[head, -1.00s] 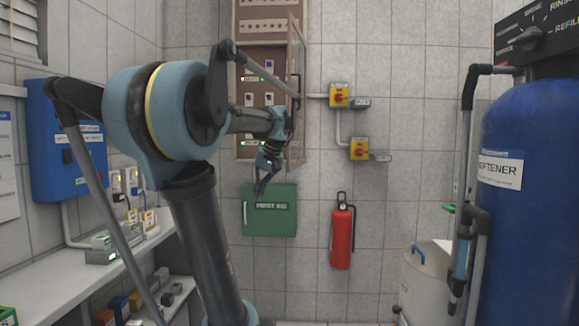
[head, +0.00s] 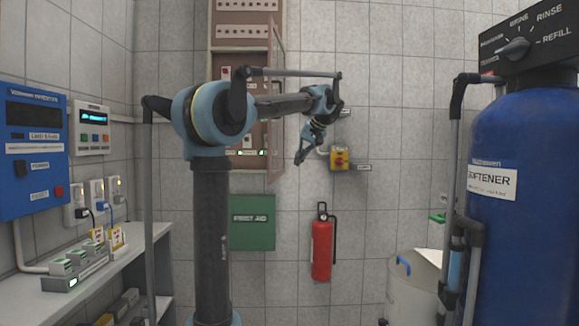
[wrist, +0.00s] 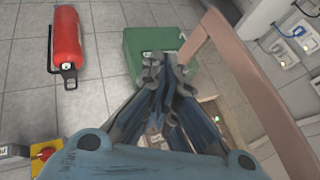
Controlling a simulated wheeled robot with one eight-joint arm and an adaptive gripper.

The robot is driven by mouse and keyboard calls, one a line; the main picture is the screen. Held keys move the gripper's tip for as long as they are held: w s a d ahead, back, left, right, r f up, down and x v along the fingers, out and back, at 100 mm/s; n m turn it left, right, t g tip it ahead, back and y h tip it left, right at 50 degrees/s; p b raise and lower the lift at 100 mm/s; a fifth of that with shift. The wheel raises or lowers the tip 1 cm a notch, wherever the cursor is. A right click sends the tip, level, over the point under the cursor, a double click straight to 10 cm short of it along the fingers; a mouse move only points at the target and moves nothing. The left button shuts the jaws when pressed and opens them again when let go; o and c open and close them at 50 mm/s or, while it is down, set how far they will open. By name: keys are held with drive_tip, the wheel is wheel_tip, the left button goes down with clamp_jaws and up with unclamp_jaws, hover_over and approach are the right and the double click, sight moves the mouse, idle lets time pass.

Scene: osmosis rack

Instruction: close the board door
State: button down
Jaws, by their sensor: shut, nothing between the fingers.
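The board (head: 243,33) is a brown wall cabinet with rows of switches, at the top centre of the head view. Its brown-framed door (head: 276,120) stands open, swung out from the right side and seen almost edge-on. My gripper (head: 299,160) is to the right of the door in the head view, pointing down, shut and empty. In the wrist view the closed fingers (wrist: 160,68) are in the middle, and the door frame (wrist: 262,92) runs diagonally just right of them. I cannot tell whether they touch. My arm hides part of the board and door.
A green first aid box (head: 252,222) and a red extinguisher (head: 322,245) are on the wall below. A yellow-red switch (head: 339,158) is just right of my gripper. A shelf (head: 95,270) is at left, and a blue softener tank (head: 520,230) at right.

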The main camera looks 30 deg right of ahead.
drive_tip(key=w+a+f, duration=0.4)
drive_tip(key=w+f, duration=0.3)
drive_tip(key=shift+w+a, duration=0.15)
drive_tip(key=shift+w, duration=0.25)
drive_tip(key=shift+w+a, duration=0.1)
